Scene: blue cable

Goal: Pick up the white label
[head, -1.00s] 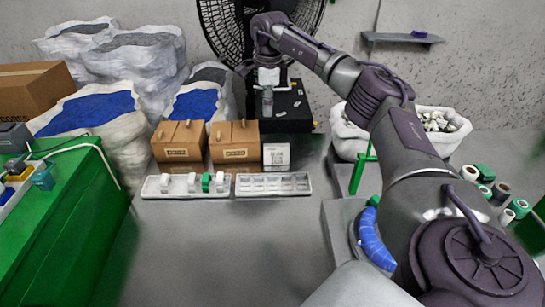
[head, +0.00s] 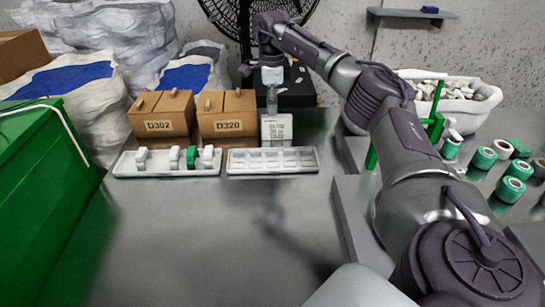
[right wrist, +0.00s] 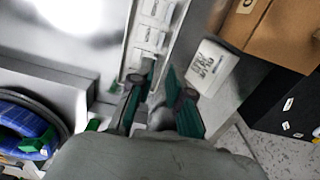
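A white block with printed dark marks (head: 277,131), which looks like the label, stands behind the right tray, beside the box marked D320. It also shows in the right wrist view (right wrist: 211,68), to the right of the fingers. My right gripper (head: 271,106) points down just above the block in the head view. In the right wrist view its two teal fingers (right wrist: 160,68) are apart, with nothing seen between them. I cannot tell the exact gap between fingers and block. My left gripper is not in view.
A black box (head: 298,88) stands behind. The grey table (head: 190,240) is clear in front.

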